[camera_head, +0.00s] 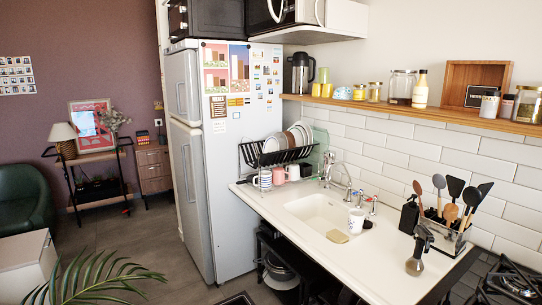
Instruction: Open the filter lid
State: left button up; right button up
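I cannot make out a filter or a filter lid in the head view. Neither of my grippers is in view.
A white counter (340,262) with a sink (309,212) runs along the tiled wall. A utensil holder (443,226), a black bottle (409,216) and a gas hob (510,285) are at the right. A fridge (235,170) stands left of the counter. Floor (140,235) shows at left.

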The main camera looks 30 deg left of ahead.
aim_at(330, 155)
jog(key=u, duration=0.45)
jog(key=z, duration=0.45)
jog(key=i+j+z, duration=0.15)
jog(key=j+z, duration=0.7)
jog(key=i+j+z, duration=0.1)
jog(key=j+z, duration=0.25)
jog(key=j, duration=0.55)
